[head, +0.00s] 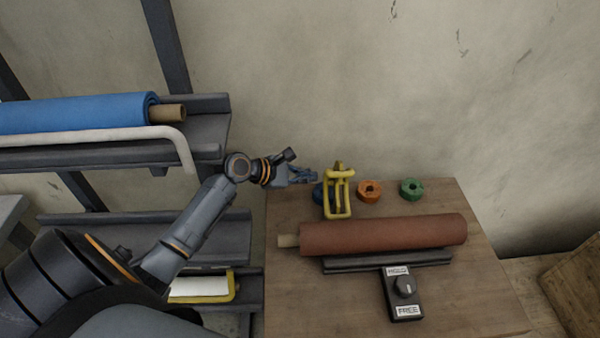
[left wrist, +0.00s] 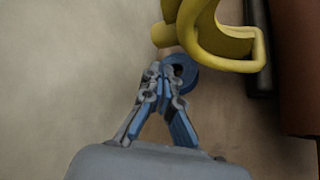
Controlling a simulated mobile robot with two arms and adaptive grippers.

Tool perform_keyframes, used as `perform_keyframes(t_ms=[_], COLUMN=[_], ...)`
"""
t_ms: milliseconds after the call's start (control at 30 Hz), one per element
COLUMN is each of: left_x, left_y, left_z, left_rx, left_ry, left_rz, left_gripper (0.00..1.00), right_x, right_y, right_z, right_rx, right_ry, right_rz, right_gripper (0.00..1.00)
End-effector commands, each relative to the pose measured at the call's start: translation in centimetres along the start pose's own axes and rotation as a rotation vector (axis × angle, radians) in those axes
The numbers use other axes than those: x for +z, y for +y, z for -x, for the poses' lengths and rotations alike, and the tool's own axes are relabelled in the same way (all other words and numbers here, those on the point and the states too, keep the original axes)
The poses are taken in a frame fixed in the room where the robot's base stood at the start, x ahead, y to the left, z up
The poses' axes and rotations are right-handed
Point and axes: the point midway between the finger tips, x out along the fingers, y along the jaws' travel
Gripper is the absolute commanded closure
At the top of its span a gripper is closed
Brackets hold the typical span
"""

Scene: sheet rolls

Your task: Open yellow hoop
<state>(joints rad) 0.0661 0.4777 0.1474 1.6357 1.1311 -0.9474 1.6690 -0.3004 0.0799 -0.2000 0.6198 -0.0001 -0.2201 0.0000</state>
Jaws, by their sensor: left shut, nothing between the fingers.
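A yellow hoop (head: 350,202) stands on the table behind the red-brown roll (head: 385,234); it also fills the top of the left wrist view (left wrist: 250,52). I cannot tell whether it is latched. My left gripper (head: 314,176) is just left of the hoop, at the table's back left, shut and empty. In the left wrist view its fingertips (left wrist: 166,72) meet below the hoop's left end, in front of a blue ring (left wrist: 185,76). I cannot tell whether they touch either. The blue ring is partly hidden behind the hoop in the head view. My right gripper is not in view.
An orange ring (head: 369,191) and a green ring (head: 411,189) lie right of the hoop. A HOLD/FREE knob box (head: 404,305) sits before the roll's dark rail. Left is a rack with a blue roll (head: 75,113), a pale bar (head: 100,136) and a lower yellow bar (head: 237,286) around a white roll.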

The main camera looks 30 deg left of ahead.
Motion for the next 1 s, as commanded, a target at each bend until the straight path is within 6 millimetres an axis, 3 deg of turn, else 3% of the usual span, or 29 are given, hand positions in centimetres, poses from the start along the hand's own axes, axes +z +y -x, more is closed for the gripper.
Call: perform_keyframes(t_ms=[200, 367, 733, 1000], left_x=[0.0, 0.0, 0.0, 1.8], left_y=[0.1, 0.1, 0.0, 0.7], left_z=[-3.4, -4.6, -4.8, -3.4], left_rx=[0.001, 0.001, 0.002, 0.099], left_ry=[-0.001, 0.0, 0.0, -0.002], left_rz=[0.001, 0.0, -0.002, -0.126], left_gripper=[1.0, 1.0, 1.0, 1.0], right_x=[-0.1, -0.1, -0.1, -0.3], right_y=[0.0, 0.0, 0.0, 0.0], right_z=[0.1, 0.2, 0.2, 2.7], right_rx=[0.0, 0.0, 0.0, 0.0], right_ry=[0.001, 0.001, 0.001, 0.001], right_rz=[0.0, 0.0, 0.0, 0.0], right_gripper=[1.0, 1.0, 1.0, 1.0])
